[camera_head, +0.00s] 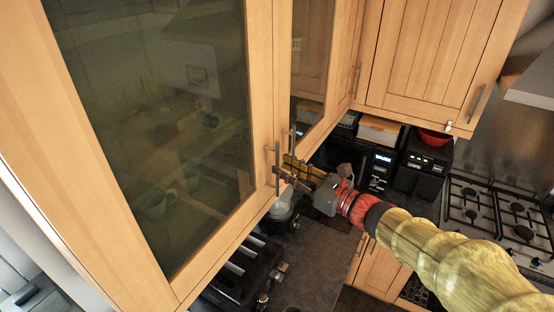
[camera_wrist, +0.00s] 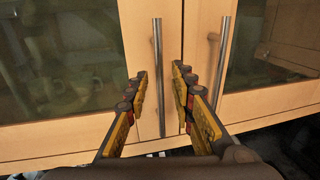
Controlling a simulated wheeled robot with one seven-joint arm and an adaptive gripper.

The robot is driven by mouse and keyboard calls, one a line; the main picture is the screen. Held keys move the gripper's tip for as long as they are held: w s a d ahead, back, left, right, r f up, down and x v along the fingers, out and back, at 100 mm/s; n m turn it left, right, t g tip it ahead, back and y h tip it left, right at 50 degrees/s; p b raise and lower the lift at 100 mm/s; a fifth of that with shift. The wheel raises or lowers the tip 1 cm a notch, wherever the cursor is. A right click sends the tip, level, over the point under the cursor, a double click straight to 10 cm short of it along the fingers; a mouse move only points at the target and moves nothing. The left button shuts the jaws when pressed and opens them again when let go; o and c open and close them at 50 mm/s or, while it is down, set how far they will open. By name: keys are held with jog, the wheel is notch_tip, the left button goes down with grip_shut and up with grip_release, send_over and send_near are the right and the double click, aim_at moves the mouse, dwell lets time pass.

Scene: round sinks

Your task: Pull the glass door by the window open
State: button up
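A large glass door (camera_head: 160,120) with a wooden frame fills the left of the head view. It looks shut, and its upright metal bar handle (camera_head: 277,168) is near its right edge. In the wrist view this handle (camera_wrist: 157,75) shows between the two fingers of my gripper (camera_wrist: 159,80). My gripper (camera_head: 291,172) is open, with its fingertips close to the handle. I cannot tell whether they touch it. A second glass door (camera_head: 309,60) stands to the right, with its own handle (camera_wrist: 222,60) outside my right finger.
A wooden cupboard door (camera_head: 430,50) hangs at upper right. Below are the dark counter (camera_head: 318,255), a toaster (camera_head: 240,272), black appliances (camera_head: 420,165) and a gas hob (camera_head: 500,215). Open air lies in front of the glass door.

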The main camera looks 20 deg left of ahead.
aim_at(277, 187)
jog(key=shift+p+x, duration=0.4)
jog(key=shift+x, duration=1.25)
jog(key=shift+c, duration=0.5)
grip_shut()
